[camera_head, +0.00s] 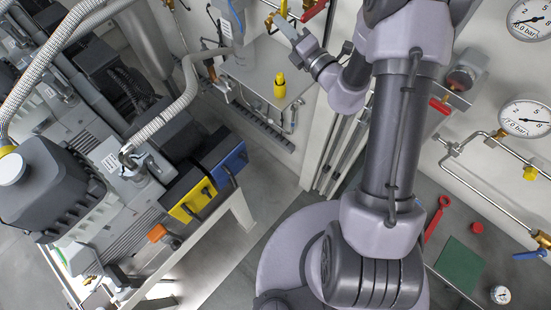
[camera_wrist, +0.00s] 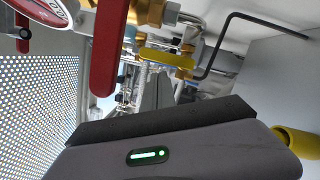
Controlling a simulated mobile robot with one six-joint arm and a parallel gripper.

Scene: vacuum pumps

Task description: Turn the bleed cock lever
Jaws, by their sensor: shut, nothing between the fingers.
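Two levers show near my gripper, and the frames do not label which is the bleed cock lever. A yellow lever (camera_head: 283,9) is at the top of the head view; a yellow lever (camera_wrist: 167,58) lies roughly level in the wrist view, beside brass fittings. A red lever (camera_head: 314,11) is just right of the yellow one in the head view; a large red lever (camera_wrist: 110,48) hangs closer in the wrist view. My gripper (camera_head: 284,26) is shut and empty, its tip close below the yellow lever. Whether it touches the lever cannot be told.
A grey shelf (camera_head: 262,78) with a yellow-topped object (camera_head: 280,86) is below my gripper. A bent dark rod (camera_wrist: 232,40) and a pressure gauge (camera_wrist: 45,10) are close in the wrist view. Pumps and hoses fill the left; gauges (camera_head: 526,119) and pipes line the right wall.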

